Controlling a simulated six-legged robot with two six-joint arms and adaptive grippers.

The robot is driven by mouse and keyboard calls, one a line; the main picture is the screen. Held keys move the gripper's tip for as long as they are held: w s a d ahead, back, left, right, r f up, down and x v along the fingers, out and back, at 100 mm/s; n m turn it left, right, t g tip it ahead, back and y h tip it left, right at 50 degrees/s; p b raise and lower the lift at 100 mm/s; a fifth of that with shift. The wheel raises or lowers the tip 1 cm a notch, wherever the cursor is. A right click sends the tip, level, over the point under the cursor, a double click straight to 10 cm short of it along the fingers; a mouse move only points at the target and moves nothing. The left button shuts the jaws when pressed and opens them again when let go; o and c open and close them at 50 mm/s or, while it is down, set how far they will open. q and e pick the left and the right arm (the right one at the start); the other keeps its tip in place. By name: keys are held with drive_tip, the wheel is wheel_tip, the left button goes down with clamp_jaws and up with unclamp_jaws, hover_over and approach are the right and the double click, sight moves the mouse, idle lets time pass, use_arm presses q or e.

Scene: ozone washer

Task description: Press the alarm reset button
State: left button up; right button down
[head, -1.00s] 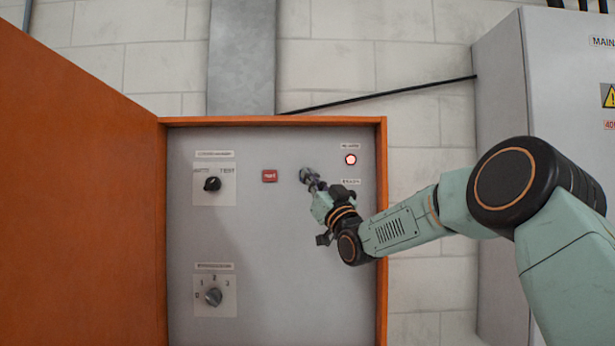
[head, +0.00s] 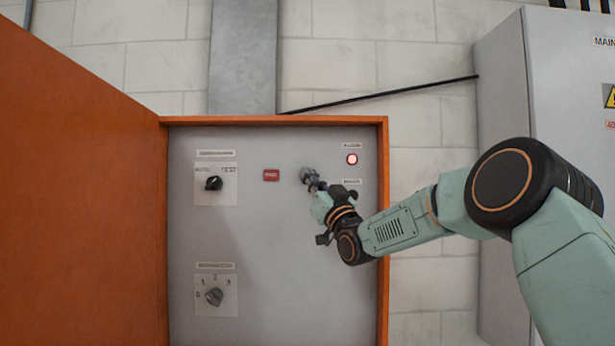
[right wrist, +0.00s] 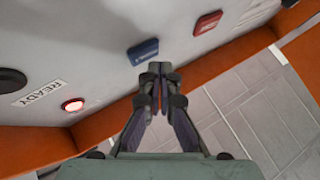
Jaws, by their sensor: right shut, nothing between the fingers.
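A grey control panel (head: 265,260) faces me inside an orange frame. It carries a small red button (head: 270,175), which also shows in the right wrist view (right wrist: 207,23). I cannot read either button's text, so I cannot tell which is the alarm reset. My right gripper (head: 309,177) is shut and empty. Its fingertips (right wrist: 160,70) are close to the blue button; I cannot tell whether they touch it. My left gripper is not in view.
A lit red lamp (head: 352,159) is at the panel's upper right. The orange door (head: 80,190) stands open at left. A grey cabinet (head: 500,110) stands at right.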

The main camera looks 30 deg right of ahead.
drive_tip(key=shift+w+d, duration=0.1)
drive_tip(key=shift+w, duration=0.15)
drive_tip(key=shift+w+d, duration=0.25)
drive_tip(key=shift+w, duration=0.1)
idle(1.1)
drive_tip(key=shift+s+a+b, duration=0.35)
drive_tip(key=shift+s+b, duration=0.2)
drive_tip(key=shift+s, duration=0.2)
